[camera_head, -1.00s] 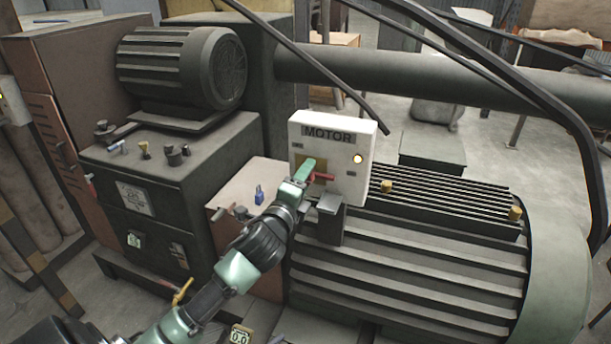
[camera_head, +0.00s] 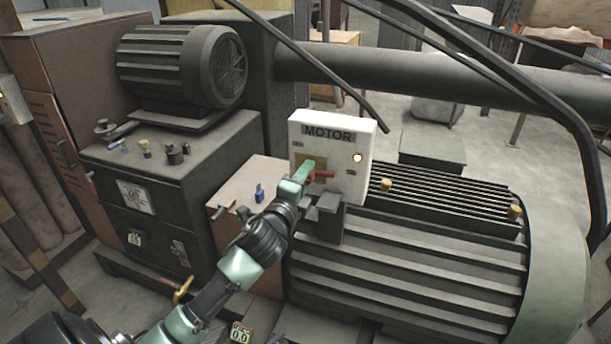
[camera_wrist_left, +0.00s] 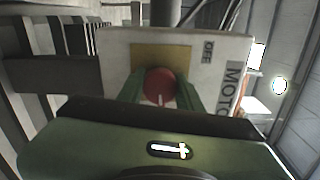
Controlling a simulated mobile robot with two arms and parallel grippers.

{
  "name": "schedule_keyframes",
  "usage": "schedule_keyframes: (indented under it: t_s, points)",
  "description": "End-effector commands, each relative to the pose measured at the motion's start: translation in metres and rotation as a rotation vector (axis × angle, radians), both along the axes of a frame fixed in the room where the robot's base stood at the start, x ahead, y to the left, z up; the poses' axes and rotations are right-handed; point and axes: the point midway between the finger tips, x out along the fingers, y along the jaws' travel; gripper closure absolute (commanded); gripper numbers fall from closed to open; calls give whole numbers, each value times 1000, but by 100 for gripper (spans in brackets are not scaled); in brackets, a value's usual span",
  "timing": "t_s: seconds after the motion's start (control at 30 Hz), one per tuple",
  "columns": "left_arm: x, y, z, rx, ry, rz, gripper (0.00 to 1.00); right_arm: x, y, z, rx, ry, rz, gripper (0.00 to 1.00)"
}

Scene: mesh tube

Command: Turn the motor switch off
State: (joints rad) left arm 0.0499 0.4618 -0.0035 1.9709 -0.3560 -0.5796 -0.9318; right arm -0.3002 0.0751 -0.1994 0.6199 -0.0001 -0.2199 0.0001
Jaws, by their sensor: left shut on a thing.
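The round red knob (camera_wrist_left: 160,86) with a pale mark is between the green fingers (camera_wrist_left: 161,93). My right gripper is not in view.
A large ribbed motor (camera_head: 420,270) fills the right below the box. A dark control cabinet (camera_head: 140,175) with small levers stands at the left, under a smaller motor (camera_head: 180,65). A dark diagonal bar (camera_head: 310,65) passes above the box.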

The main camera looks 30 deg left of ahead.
Motion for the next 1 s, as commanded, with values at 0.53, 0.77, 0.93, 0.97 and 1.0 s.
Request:
schedule_keyframes:
  t_s: [0.53, 0.77, 0.93, 0.97, 1.0]
  points:
    - [0, 0, 0, -466, -109, 2, 100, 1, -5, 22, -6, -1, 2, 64]
    - [0, 0, 0, -679, -159, 3, 100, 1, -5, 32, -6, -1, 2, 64]
    - [0, 0, 0, -834, -196, 4, 100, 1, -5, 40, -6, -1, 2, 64]
    - [0, 0, 0, -863, -204, 3, 100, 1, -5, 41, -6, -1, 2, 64]
    - [0, 0, 0, -900, -212, 3, 100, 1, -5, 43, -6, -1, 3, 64]
